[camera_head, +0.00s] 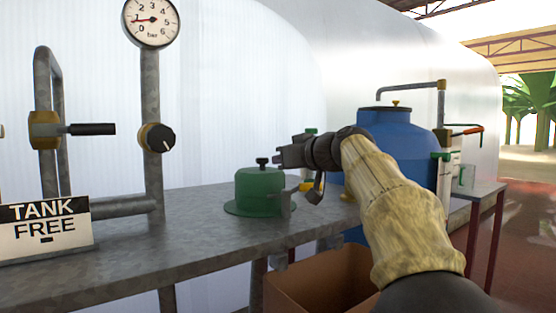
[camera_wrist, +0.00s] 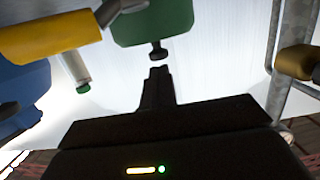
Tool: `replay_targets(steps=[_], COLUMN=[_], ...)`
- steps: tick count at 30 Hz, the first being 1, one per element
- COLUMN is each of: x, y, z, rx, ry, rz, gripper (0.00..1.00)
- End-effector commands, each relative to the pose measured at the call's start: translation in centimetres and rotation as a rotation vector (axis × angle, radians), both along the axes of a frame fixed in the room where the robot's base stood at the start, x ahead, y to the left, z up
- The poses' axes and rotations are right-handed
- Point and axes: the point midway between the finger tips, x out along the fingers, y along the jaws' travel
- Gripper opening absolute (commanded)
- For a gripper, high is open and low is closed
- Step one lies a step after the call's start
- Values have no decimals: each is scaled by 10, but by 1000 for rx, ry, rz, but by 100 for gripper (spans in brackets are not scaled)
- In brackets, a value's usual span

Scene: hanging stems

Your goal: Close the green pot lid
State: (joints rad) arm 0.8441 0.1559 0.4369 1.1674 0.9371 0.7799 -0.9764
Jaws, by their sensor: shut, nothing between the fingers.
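The green pot (camera_head: 258,190) stands upright on the grey metal bench, on a wide green rim. A black knob (camera_head: 262,162) sticks up from its flat top. I cannot make out a seam between lid and body. A grey bracket and a yellow-ended lever are at its right side. My gripper (camera_head: 280,156) is just right of the knob, about level with the pot's top. In the wrist view, my gripper (camera_wrist: 158,75) is shut and empty, its tips pointing at the knob (camera_wrist: 158,50) with a small gap seen. The green pot (camera_wrist: 150,22) is beyond.
A blue tank (camera_head: 400,140) stands behind my arm at right. A gauge (camera_head: 151,20) on a pipe, a black dial (camera_head: 157,138), a valve (camera_head: 72,130) and a TANK FREE sign (camera_head: 45,228) are at left. A brown box (camera_head: 320,280) is below the bench. The bench (camera_head: 180,240) is clear before the pot.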

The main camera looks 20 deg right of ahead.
Motion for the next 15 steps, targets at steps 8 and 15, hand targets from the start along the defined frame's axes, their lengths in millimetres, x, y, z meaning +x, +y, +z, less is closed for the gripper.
replay_targets(steps=[8, 15], x=[-46, -78], y=[-11, -15], z=[-20, -31], rx=[-1, -1], ry=[1, 1], rz=[-7, 1], gripper=[0, 0])
